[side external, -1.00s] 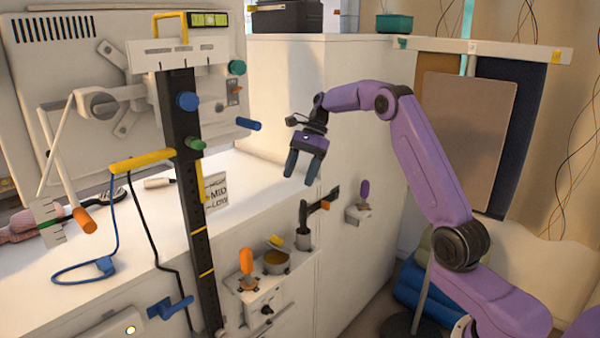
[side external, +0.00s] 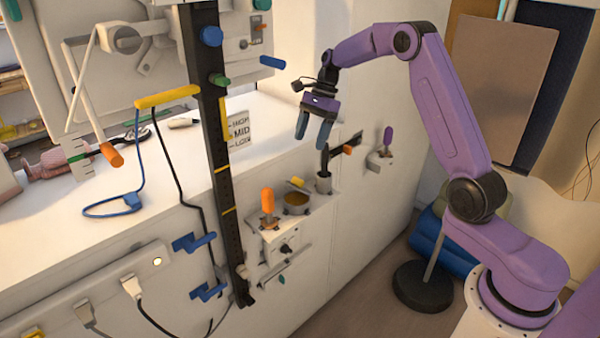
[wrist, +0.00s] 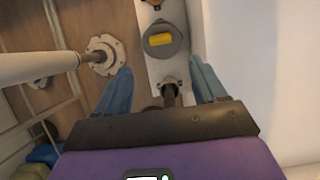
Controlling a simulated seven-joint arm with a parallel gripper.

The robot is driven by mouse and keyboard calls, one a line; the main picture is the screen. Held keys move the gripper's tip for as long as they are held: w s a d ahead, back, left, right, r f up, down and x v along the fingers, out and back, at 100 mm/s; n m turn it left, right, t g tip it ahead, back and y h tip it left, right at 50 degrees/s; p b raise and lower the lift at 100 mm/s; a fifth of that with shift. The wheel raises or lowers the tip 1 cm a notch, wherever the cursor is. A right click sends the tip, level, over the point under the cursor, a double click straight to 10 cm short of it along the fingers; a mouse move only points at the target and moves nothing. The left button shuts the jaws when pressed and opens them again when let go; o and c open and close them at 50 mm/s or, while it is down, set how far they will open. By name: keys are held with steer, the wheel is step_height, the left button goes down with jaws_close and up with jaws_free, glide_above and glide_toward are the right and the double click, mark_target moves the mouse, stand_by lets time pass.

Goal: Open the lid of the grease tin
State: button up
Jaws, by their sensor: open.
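The grease tin (side external: 296,204) is a small round pot on the ledge at the chest's front, with a yellow tab (side external: 297,184) slanting above its rim. In the wrist view a grey round top (wrist: 176,50) with a yellow block (wrist: 160,39) shows beyond the fingertips. I cannot tell for sure how far the lid is raised. My gripper (side external: 313,138) is open and empty, pointing down, above and slightly right of the tin and apart from it. In the wrist view the tin lies ahead of my open fingers (wrist: 160,86).
A grey cup with a dark upright post (side external: 324,182) stands right of the tin, under my gripper. An orange-handled knob (side external: 267,203) stands left of it. A purple-handled fitting (side external: 387,146) is on the wall to the right. A black column (side external: 222,170) rises at left.

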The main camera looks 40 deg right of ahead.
mark_target(298, 178)
steer(key=x, duration=1.1)
steer(key=shift+a+f, duration=0.1)
jaws_close()
steer(key=shift+d+y, duration=0.55)
steer(key=shift+y, duration=0.25)
jaws_free()
steer(key=shift+r, duration=0.25)
steer(key=v, duration=1.7)
steer(key=shift+d+r, duration=0.1)
steer(key=shift+r, duration=0.05)
